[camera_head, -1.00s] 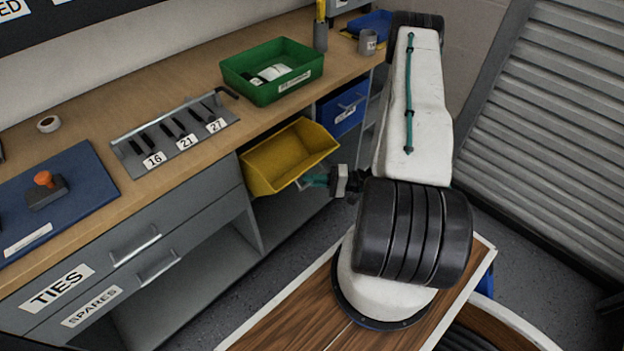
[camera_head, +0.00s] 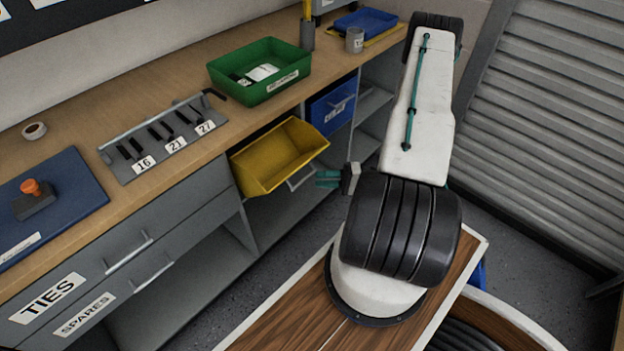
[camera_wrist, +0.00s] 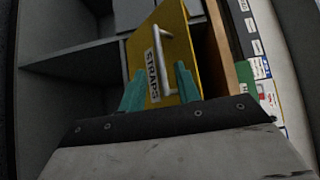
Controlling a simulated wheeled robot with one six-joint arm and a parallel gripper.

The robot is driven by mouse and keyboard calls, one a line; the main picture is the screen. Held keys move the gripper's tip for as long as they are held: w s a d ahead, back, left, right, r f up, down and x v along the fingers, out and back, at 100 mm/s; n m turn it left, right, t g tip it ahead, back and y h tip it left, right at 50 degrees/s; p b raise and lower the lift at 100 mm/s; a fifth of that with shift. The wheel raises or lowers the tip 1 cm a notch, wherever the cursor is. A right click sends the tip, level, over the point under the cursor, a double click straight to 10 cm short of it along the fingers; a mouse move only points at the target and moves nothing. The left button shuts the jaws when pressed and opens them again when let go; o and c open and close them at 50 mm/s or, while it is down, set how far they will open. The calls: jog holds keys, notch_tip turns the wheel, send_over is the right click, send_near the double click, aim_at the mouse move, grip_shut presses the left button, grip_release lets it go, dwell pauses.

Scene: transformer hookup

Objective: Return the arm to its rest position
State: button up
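My arm is folded up at the right of the head view, its white link and black ribbed joint above a round white base. My gripper (camera_head: 318,179) points left from it, its teal fingers just right of the yellow bin's handle in the picture. In the wrist view my gripper (camera_wrist: 160,80) shows two teal fingers spread apart with nothing held between them. The yellow bin (camera_wrist: 181,50), labelled STRAPS, and its metal handle (camera_wrist: 153,70) lie beyond the fingertips. The handle seems apart from the fingers.
The yellow bin (camera_head: 265,170) is tilted out below the bench top (camera_head: 130,75), beside a blue bin (camera_head: 332,108). A green tray (camera_head: 285,93), a numbered rack (camera_head: 130,170) and a blue mat (camera_head: 75,190) are on the bench. A slatted shutter (camera_head: 550,110) stands right.

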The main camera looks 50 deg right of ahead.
jog(key=shift+s+d, duration=0.45)
dwell(0.4)
